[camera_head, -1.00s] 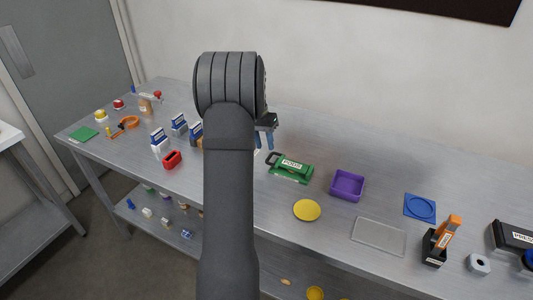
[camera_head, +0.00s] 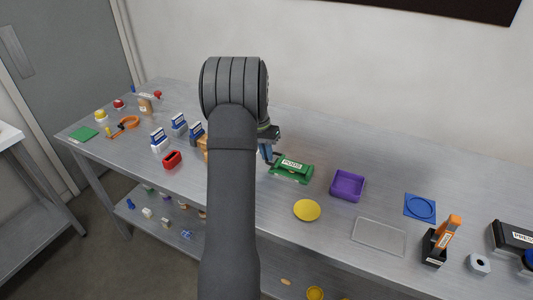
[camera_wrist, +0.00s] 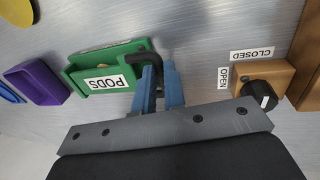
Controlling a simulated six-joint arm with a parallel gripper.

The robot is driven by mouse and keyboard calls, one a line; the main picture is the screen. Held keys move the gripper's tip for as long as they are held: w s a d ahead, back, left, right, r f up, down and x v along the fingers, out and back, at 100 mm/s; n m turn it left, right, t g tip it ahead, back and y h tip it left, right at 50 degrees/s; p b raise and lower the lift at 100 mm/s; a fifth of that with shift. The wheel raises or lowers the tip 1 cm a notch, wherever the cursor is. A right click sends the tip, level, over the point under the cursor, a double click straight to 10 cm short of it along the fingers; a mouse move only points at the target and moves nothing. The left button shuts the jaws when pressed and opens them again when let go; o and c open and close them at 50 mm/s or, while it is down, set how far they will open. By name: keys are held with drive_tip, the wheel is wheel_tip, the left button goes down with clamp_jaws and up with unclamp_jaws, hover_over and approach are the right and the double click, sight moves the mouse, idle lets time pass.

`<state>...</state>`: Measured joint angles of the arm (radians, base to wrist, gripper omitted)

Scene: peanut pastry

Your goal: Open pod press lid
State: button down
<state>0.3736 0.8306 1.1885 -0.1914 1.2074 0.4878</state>
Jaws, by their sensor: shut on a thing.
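The green box labelled PODS (camera_head: 291,168) sits on the metal bench, right of my arm. In the wrist view, the green PODS box (camera_wrist: 103,70) has a black bent handle (camera_wrist: 146,57) at its right end. My gripper (camera_wrist: 160,72) has its blue fingers shut on this handle. In the head view my gripper (camera_head: 267,152) is at the box's left end, partly hidden by my wrist. A black device (camera_head: 513,236), its label starting "PRE", stands at the far right, cut off by the picture's edge.
A wooden block with a black knob (camera_wrist: 262,95), marked OPEN and CLOSED, stands close to my gripper. A purple tray (camera_head: 347,186) and a yellow disc (camera_head: 307,210) lie near the green box. Small blue-and-white containers (camera_head: 159,141) stand left of my arm.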

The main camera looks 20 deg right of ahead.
sight(281, 163)
drive_tip(key=shift+r, duration=0.1)
drive_tip(key=shift+s+d+r+t+y, duration=0.2)
drive_tip(key=shift+r+t+y, duration=0.2)
drive_tip(key=shift+r, duration=0.25)
drive_tip(key=s+d+r+t+y, duration=0.9)
drive_tip(key=s+d+t+y, duration=0.1)
drive_tip(key=s+d, duration=0.1)
drive_tip(key=shift+s+d+r+t+y, duration=0.3)
drive_tip(key=shift+s+r, duration=0.05)
drive_tip(key=shift+f, duration=0.15)
idle(0.4)
drive_tip(key=c, duration=1.5)
unclamp_jaws()
drive_tip(key=shift+r, duration=0.2)
